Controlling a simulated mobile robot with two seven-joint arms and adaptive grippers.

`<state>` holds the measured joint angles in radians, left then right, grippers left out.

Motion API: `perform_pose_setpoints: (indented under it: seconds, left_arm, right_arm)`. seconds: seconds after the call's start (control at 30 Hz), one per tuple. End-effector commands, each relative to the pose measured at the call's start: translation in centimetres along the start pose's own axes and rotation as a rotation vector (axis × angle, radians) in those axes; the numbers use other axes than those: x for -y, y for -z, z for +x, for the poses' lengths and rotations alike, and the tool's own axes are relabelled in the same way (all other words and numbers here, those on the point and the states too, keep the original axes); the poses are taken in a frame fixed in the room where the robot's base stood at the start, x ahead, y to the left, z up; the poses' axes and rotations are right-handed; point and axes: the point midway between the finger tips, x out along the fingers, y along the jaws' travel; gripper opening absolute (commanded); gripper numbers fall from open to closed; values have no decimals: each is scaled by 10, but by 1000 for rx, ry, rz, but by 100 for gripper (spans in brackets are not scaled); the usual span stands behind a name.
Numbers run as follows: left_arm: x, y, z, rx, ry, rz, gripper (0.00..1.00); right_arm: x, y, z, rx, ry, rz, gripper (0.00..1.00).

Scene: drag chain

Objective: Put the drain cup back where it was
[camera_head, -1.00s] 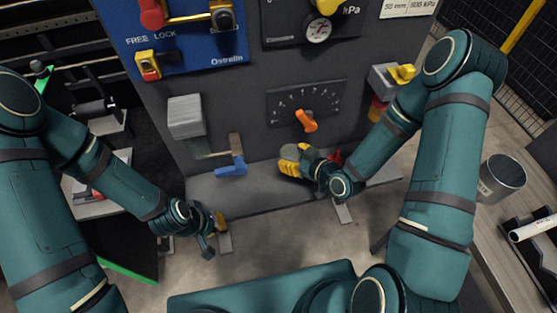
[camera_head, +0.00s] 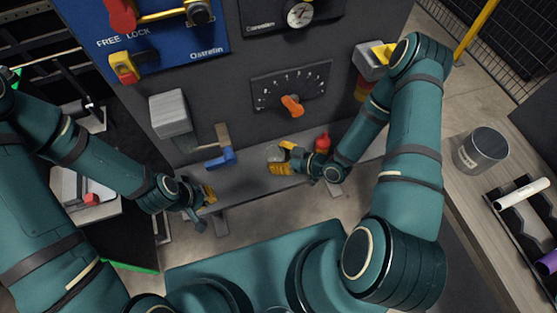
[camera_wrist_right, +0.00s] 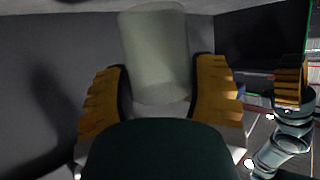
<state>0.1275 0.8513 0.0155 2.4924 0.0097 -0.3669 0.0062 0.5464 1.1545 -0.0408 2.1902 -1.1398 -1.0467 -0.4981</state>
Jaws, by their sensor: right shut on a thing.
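The drain cup, a pale translucent cylinder (camera_wrist_right: 155,50), is between the yellow fingers of my right gripper (camera_wrist_right: 158,88). In the head view the cup (camera_head: 275,153) shows small and pale at the fingertips of the right gripper (camera_head: 281,160), above the grey ledge at the foot of the panel. The fingers are shut on the cup's sides. My left gripper (camera_head: 207,196) is low at the left, apart from the cup, and its finger opening is too small to judge.
A blue-handled valve (camera_head: 221,158) sticks out left of the cup. A red part (camera_head: 322,142) stands just right of it. An orange knob (camera_head: 291,105) is on the panel above. A grey can (camera_head: 482,149) stands on the right-hand table. The grey ledge (camera_head: 245,183) has bare room.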

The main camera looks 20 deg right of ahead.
Motion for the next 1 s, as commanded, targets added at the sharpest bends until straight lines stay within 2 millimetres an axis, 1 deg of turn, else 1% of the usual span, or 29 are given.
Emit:
perform_pose_setpoints:
  seconds: [0.03, 0.1, 0.17, 0.43, 0.57, 0.6, 0.63, 0.67, 1.0]
  left_arm:
    - [1, -1, 2, 1, 0, 1, 0]
    - [1, -1, 3, 3, 0, 1, 0]
    - [1, -2, 4, 4, 0, 1, 0]
    - [1, -2, 4, 4, -1, 2, 0]
    - [3, -3, 8, 6, -1, 2, 0]
    - [2, -3, 7, 7, -1, 2, 0]
    - [2, -3, 6, 7, -1, 2, 0]
    - [2, -3, 6, 7, -1, 2, 0]
    - [2, -3, 5, 6, -1, 2, 0]
  right_arm:
    - [1, -9, 4, 2, 1, 2, 20]
    - [1, -18, 7, 2, 1, 2, 20]
    - [0, -23, 9, 2, 1, 1, 20]
    - [0, -24, 10, 1, 0, 0, 20]
    - [0, -27, 11, 1, 0, 0, 20]
    - [0, -27, 11, 1, 0, 0, 73]
    - [0, -26, 11, 1, 0, 0, 84]
    - [0, -26, 11, 1, 0, 0, 90]
    - [0, -25, 10, 1, 0, 0, 90]
